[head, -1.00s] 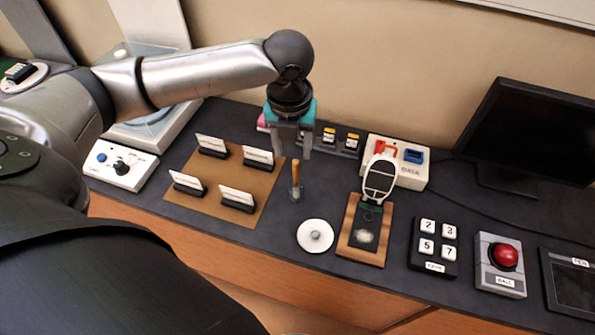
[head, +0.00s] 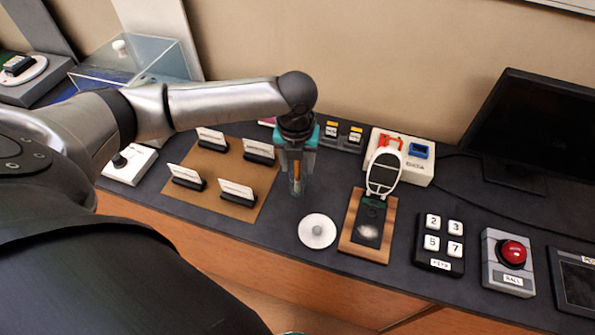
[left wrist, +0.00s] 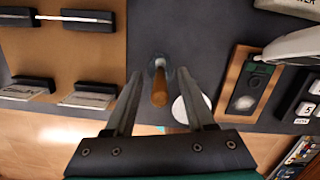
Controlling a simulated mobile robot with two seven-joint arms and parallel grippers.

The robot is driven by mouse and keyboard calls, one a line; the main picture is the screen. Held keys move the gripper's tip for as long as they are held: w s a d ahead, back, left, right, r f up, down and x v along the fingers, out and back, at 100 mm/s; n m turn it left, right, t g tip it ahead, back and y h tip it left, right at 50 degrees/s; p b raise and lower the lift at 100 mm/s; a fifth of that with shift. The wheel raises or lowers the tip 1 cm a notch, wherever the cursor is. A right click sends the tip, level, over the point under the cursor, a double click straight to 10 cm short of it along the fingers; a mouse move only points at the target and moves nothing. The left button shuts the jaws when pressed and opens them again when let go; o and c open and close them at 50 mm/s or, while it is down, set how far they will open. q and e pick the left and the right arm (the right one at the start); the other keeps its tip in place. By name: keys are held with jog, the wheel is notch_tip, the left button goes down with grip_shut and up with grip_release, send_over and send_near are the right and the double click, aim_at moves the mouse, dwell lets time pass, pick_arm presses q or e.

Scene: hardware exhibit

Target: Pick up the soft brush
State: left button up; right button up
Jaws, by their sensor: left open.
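The soft brush, with an orange-brown wooden handle, stands upright in a small clear holder on the dark counter. Its handle (head: 297,170) shows between my fingers in the head view. In the left wrist view the handle (left wrist: 159,92) points up toward the camera, between the two fingers and a little ahead of their tips. My left gripper (head: 297,182) is open around the upper part of the brush from above; I cannot see either finger touching it. It also shows in the left wrist view (left wrist: 160,82). My right gripper is not in view.
A white round disc (head: 317,231) lies just in front of the brush. A brown board (head: 222,170) with card holders is to the left.

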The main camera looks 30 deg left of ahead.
pick_arm(q)
grip_shut()
dwell(0.7)
